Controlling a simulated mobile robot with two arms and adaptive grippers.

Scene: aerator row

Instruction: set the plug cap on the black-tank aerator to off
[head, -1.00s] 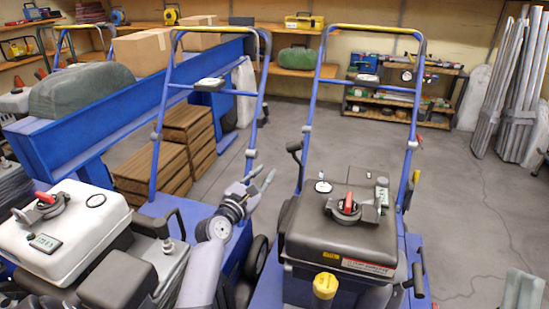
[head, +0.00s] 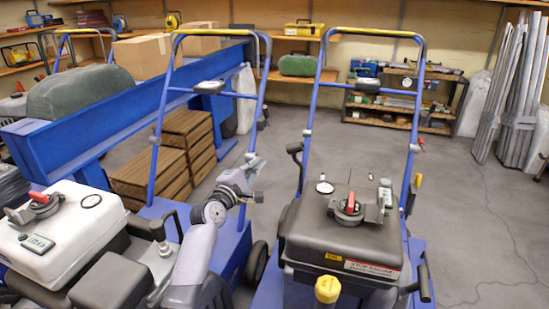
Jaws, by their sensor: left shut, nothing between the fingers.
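The black-tank aerator (head: 335,238) stands right of centre in the head view. Its plug cap (head: 348,211) is a dark round knob with a red marked grip on top of the tank, the red part pointing roughly away from me. Any off marking is too small to read. My left gripper (head: 257,181) is left of the black tank, in front of the blue handle frames, apart from the cap. It is shut and empty. My right gripper is not in view.
A white-tank aerator (head: 68,232) with a similar red-gripped cap (head: 38,203) stands at left. The black aerator's blue handle (head: 311,125) rises behind its tank, and a yellow cap (head: 327,289) is at its front. Floor at right is clear.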

